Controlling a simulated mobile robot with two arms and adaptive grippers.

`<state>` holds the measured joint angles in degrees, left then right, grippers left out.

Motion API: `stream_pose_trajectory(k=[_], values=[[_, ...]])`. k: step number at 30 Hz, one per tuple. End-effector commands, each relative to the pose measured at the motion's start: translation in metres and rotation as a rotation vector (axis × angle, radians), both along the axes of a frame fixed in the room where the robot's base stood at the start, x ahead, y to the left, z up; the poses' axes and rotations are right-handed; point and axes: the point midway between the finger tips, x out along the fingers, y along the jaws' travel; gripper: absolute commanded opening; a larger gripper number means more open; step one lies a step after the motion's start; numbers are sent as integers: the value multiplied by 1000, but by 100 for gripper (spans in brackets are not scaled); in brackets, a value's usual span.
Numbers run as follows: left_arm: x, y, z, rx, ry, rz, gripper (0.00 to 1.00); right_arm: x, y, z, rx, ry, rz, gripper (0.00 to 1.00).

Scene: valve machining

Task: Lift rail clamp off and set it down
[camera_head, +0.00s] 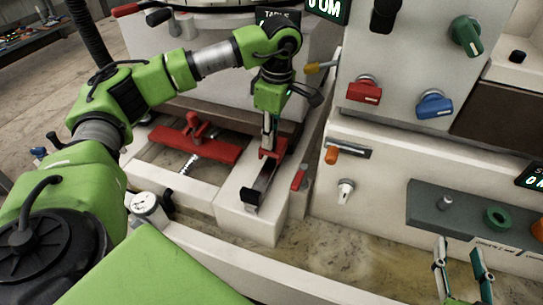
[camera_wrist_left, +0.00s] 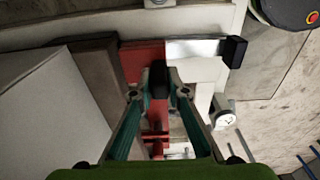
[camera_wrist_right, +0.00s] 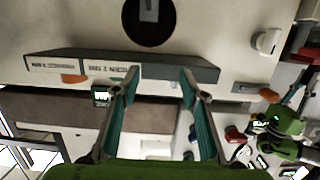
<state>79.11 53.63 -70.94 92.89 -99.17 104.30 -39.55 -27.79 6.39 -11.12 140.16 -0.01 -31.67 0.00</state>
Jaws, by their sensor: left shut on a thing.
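The red rail clamp (camera_head: 272,153) sits at the upper part of a short metal rail (camera_head: 262,178) with a black end stop (camera_head: 249,196). In the left wrist view, the clamp's red body (camera_wrist_left: 143,64) spans the rail, with a black knob (camera_wrist_left: 158,82) standing up from it. My left gripper (camera_head: 268,138) reaches down from above and is shut on the clamp at this knob. I cannot tell whether the clamp still touches the rail. My right gripper (camera_head: 461,256) is open and empty at the lower right; its spread fingers show in the right wrist view (camera_wrist_right: 160,80).
A red crossbar with a handle (camera_head: 195,142) lies left of the rail. A round dial gauge (camera_head: 146,204) stands at the front left. Coloured levers (camera_head: 363,90) stick out from the machine behind.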

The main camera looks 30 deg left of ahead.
Motion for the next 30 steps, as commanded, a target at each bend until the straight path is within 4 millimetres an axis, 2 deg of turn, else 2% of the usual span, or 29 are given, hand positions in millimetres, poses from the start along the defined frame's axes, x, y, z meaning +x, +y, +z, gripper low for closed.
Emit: stream_pose_trajectory(k=[21,30], values=[[0,0,6,-1,-1,0,0,-8,-5,-24,-29,114,-6,40],[0,0,7,-1,-2,0,0,-9,-6,-24,-31,115,-6,40]])
